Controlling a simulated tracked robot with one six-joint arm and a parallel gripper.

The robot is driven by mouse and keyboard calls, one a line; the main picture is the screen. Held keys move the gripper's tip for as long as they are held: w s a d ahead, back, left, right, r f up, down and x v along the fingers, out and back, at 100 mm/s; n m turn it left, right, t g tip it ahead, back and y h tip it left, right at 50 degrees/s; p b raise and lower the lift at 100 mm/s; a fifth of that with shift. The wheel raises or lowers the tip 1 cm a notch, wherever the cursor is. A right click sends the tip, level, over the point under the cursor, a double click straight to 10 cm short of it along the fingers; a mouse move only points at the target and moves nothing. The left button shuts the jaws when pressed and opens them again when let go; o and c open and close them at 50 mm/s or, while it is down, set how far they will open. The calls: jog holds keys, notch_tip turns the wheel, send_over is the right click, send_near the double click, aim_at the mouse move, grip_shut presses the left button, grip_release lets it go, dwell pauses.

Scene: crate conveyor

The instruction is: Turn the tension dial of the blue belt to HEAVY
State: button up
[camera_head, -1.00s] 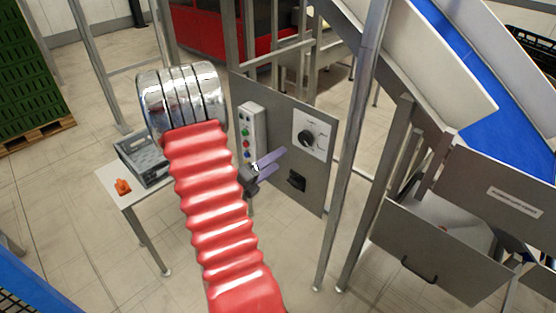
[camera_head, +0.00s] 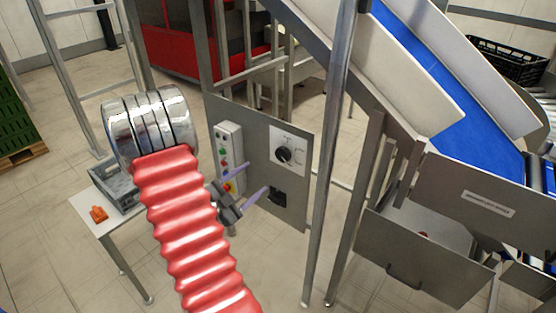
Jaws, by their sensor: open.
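The tension dial (camera_head: 284,156) is a black round knob on a white plate, mounted on the grey control panel (camera_head: 262,125). The markings on the plate are too small to read. The blue belt (camera_head: 440,85) slopes down from the upper middle to the right. My gripper (camera_head: 262,190) is open and empty, its two pale purple fingers spread apart. In the picture it lies below and left of the dial, in front of the panel, apart from the dial. My red ribbed arm hides part of the gripper's mount.
A button box (camera_head: 230,158) with coloured buttons is on the panel's left part, and a black switch (camera_head: 278,198) sits below the dial. A steel post (camera_head: 328,180) stands right of the panel. A small table (camera_head: 90,205) holds a grey crate (camera_head: 112,188) and an orange object (camera_head: 98,214).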

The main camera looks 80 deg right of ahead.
aim_at(281, 157)
jog(key=n, duration=0.6)
jog(key=shift+s+d, duration=0.1)
jog(key=x, duration=1.3)
jog(key=shift+s+d, duration=0.15)
jog(key=shift+d, duration=0.1)
jog(key=shift+c, duration=0.3)
jog(key=c, duration=1)
jog(key=shift+n, duration=0.3)
